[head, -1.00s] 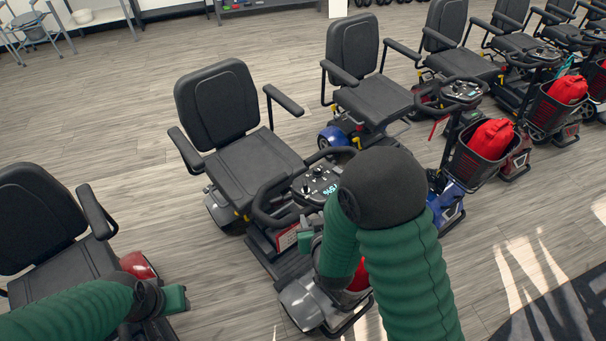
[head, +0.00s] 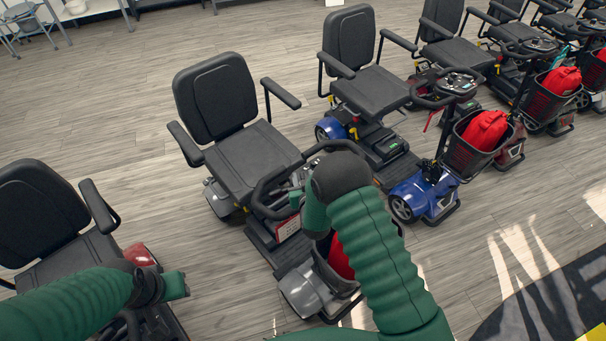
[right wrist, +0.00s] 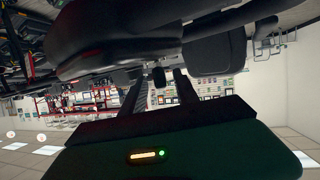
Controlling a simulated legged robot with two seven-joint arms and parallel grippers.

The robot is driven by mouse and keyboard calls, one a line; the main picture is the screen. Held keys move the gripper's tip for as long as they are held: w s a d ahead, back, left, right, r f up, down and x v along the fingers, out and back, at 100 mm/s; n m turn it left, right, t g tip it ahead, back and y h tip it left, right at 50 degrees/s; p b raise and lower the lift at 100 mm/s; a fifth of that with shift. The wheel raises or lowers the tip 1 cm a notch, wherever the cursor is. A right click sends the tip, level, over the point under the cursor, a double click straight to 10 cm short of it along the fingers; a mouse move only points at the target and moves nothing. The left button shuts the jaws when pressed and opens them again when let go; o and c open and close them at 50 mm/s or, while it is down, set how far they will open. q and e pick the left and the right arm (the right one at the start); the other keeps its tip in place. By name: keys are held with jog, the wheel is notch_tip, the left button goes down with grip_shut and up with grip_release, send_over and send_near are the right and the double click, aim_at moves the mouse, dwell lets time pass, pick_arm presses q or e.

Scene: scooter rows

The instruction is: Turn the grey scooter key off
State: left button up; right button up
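The grey scooter (head: 303,290) stands in the middle of the head view, its grey front end toward me. My right arm crosses its console, so the key does not show in the head view. My right gripper (head: 298,198) is at the console beside the handlebar loop. In the right wrist view its two dark fingers (right wrist: 157,92) stand apart. A small black knob-like part (right wrist: 158,75) shows between or beyond them; I cannot tell whether it is the key or whether they touch it. My left gripper (head: 176,286) is at lower left, away from the grey scooter; its fingers are unclear.
A red scooter (head: 138,255) is at left, partly behind my left arm. A blue scooter (head: 408,200) with a red bag (head: 485,130) in its basket stands to the right. More scooters line up beyond. Open wood floor (head: 110,120) lies behind the row.

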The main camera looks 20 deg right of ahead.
jog(key=shift+w+f, duration=0.15)
jog(key=shift+w, duration=0.35)
grip_shut()
jog(key=shift+y, duration=0.3)
jog(key=n+y+b, duration=0.2)
jog(key=n+y, duration=0.1)
jog(key=y, duration=0.1)
jog(key=shift+d+f, duration=0.1)
jog(key=shift+d, duration=0.05)
jog(key=n+g+y+b, duration=0.1)
jog(key=n+g+y, duration=0.1)
jog(key=n+y, duration=0.2)
jog(key=shift+y, duration=0.5)
jog(key=n+g+y+b, duration=0.1)
jog(key=n+g+y, duration=0.1)
jog(key=shift+n+y+b, duration=0.3)
jog(key=shift+n+b, duration=0.05)
jog(key=shift+n, duration=0.05)
jog(key=shift+n+g+y+b, duration=0.3)
jog(key=shift+n+g, duration=0.1)
jog(key=shift+g, duration=0.3)
jog(key=shift+r, duration=0.2)
